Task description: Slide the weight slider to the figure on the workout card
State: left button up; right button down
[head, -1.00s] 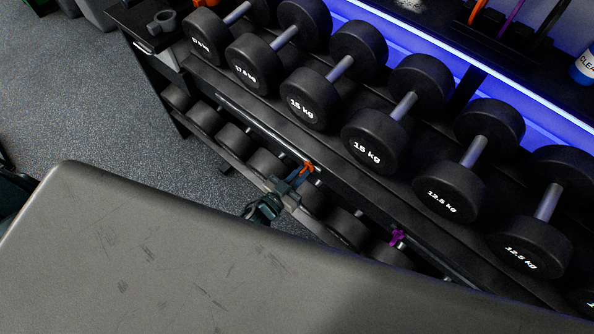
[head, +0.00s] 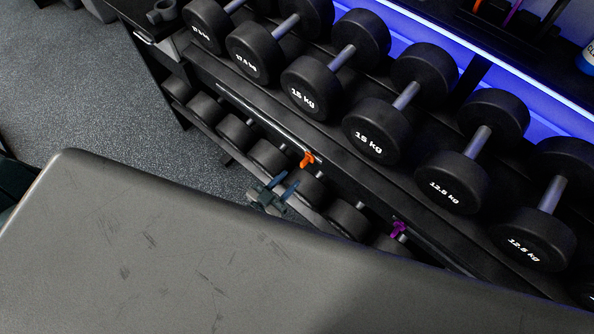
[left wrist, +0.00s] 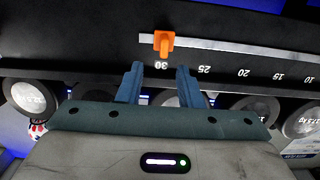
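The orange weight slider (head: 307,159) sits on a pale rail along the front of the dumbbell rack. In the left wrist view the slider (left wrist: 163,43) stands at the upside-down figure 30 on the scale (left wrist: 225,71), with 25, 20, 15 and 10 to its right. My left gripper (head: 285,187) is open and empty, just short of the slider. In the left wrist view its two blue fingers (left wrist: 160,68) point at the slider with a visible gap between them, apart from it. I see no readable workout card. My right gripper is out of view.
The rack carries heavy dumbbells (head: 375,130) above and a lower row below the rail. A purple knob (head: 399,228) sits farther right on the rack front. Open floor (head: 80,90) lies at left.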

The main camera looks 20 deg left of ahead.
pick_arm(q)
jog(key=v, duration=0.4)
dwell(0.4)
jog(key=s+a+f+n+g+y, duration=0.1)
jog(key=s+a+f+g+y, duration=0.15)
jog(key=f, duration=0.45)
jog(key=s+a+f+n+g+y, duration=0.1)
jog(key=s+a+f, duration=0.15)
jog(key=f, duration=0.45)
jog(key=s+a+f+n+g+y, duration=0.1)
jog(key=s+a+f+g+y, duration=0.15)
jog(key=f, duration=0.45)
jog(key=s+a+f+g, duration=0.3)
jog(key=s+f, duration=0.5)
jog(key=s, duration=0.3)
jog(key=s+a+f+n+g+y, duration=0.1)
jog(key=s+a+f+g, duration=0.2)
jog(key=s+f+g, duration=0.3)
jog(key=s+f, duration=0.2)
jog(key=s, duration=0.2)
jog(key=shift+s+a+y, duration=0.2)
jog(key=shift+s+y, duration=0.1)
jog(key=shift+s, duration=0.1)
jog(key=shift+w+f, duration=0.1)
